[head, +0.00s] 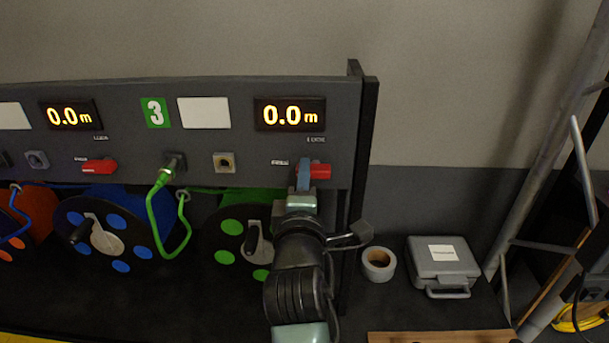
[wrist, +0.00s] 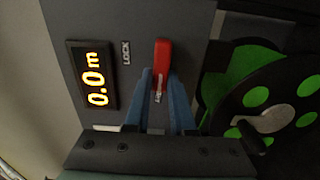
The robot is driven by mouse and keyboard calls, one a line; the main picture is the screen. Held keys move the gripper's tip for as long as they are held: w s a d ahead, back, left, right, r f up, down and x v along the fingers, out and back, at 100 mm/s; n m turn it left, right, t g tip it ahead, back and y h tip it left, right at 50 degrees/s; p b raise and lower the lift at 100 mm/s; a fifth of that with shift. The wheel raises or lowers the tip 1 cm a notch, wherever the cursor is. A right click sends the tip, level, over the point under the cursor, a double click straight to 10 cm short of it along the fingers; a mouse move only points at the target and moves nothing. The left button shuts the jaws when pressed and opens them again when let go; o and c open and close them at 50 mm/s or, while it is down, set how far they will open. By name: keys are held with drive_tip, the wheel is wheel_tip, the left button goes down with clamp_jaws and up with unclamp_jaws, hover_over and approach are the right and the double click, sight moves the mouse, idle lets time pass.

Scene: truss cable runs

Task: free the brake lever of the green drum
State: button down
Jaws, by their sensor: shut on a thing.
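The green drum (head: 231,227) is on the right under the panel, partly hidden behind my arm. It also shows at the right of the wrist view (wrist: 257,97), with its crank handle. Its red brake lever (head: 320,171) is on the panel below the right 0.0 m display. In the wrist view the red lever (wrist: 162,58) points away from my gripper, beside the word LOCK. My gripper (wrist: 160,92) is shut on the lever's near end, with a blue finger on each side. In the head view my gripper (head: 304,178) reaches the panel at the lever.
A blue drum (head: 72,215) with its own red lever (head: 99,166) is to the left. A green cable (head: 155,212) hangs from a socket on the panel. A tape roll (head: 379,264) and a grey case (head: 442,262) stand on the bench to the right.

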idle(0.4)
drive_tip(key=c, duration=0.8)
unclamp_jaws()
drive_tip(key=shift+o, duration=0.2)
drive_tip(key=shift+s, duration=0.1)
drive_tip(key=s+b, duration=0.4)
drive_tip(key=s, duration=0.8)
drive_tip(key=shift+s, duration=0.4)
